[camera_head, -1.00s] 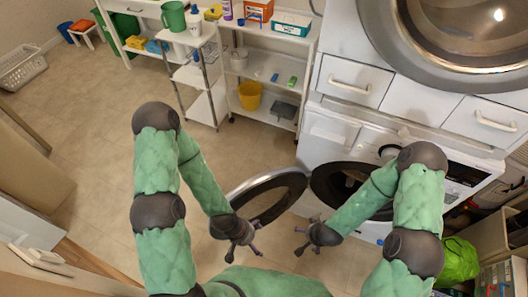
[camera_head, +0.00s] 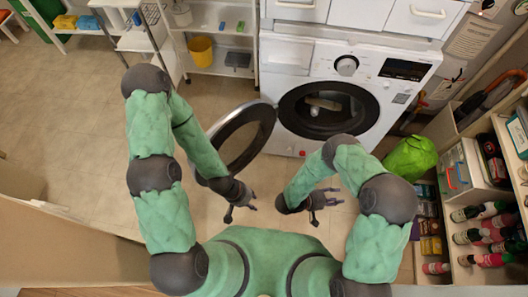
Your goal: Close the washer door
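The white washer (camera_head: 390,88) stands at the upper middle, its round dark opening facing me. A light-coloured item (camera_head: 322,103) shows inside the drum. The washer door (camera_head: 262,131), a silver ring with a dark rim, stands wide open, swung out to the left of the opening. My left gripper (camera_head: 241,208) is in front of the lower part of the door, its fingers apart and empty; whether it touches the door I cannot tell. My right gripper (camera_head: 326,201) is below the washer opening, fingers apart and empty, clear of the door.
A white shelf rack (camera_head: 218,62) with a yellow bucket (camera_head: 201,51) stands left of the washer. A green bag (camera_head: 410,158) lies right of the washer. Shelves with several bottles (camera_head: 487,236) line the right side. The floor (camera_head: 80,125) at left is clear.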

